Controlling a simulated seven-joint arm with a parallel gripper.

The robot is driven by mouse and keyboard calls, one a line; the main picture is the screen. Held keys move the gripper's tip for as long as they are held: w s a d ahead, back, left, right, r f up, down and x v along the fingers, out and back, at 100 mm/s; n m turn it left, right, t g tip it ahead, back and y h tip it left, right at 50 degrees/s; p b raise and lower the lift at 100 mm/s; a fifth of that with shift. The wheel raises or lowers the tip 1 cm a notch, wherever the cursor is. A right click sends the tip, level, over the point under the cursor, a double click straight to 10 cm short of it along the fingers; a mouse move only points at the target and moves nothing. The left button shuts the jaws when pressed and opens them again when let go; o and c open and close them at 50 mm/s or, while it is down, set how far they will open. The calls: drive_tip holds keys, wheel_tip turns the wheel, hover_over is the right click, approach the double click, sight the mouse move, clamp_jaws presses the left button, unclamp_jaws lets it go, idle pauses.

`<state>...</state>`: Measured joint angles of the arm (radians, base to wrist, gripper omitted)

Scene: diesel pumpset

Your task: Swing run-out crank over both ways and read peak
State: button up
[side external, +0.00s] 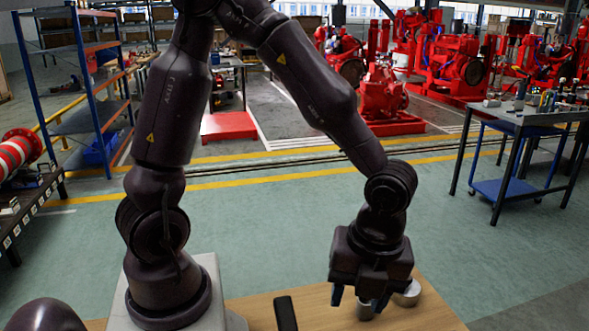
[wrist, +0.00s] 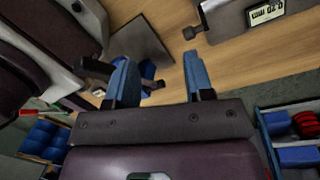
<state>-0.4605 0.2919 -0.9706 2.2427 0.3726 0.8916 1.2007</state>
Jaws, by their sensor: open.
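My gripper (wrist: 160,65) is open in the wrist view, with its two blue fingers apart and nothing held between them. In the side view my gripper (side external: 361,298) points down low over the wooden bench. A grey gauge body with a small digital display (wrist: 266,12) lies beyond the right finger; I cannot read the figures surely. Pale grey round parts (side external: 408,293) stand beside and behind the gripper in the side view.
The wooden bench top (side external: 440,312) is bare at the right. A black upright piece (side external: 285,313) stands left of the gripper. A grey plate (wrist: 143,46) lies beyond the left finger. Blue bins (wrist: 42,135) and a blue tray (wrist: 298,158) lie at the lower corners.

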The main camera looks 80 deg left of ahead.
drive_tip(key=s+a+r+n+t, duration=0.3)
drive_tip(key=a+r+n, duration=0.2)
drive_tip(key=n, duration=0.6)
drive_tip(key=s+a+r+n+t+h, duration=0.1)
drive_tip(key=s+a+r+n+t, duration=0.2)
drive_tip(key=r+n, duration=0.6)
drive_tip(key=a+n, duration=0.2)
drive_tip(key=shift+a+n, duration=0.35)
drive_tip(key=shift+n, duration=0.05)
drive_tip(key=shift+a+r, duration=0.1)
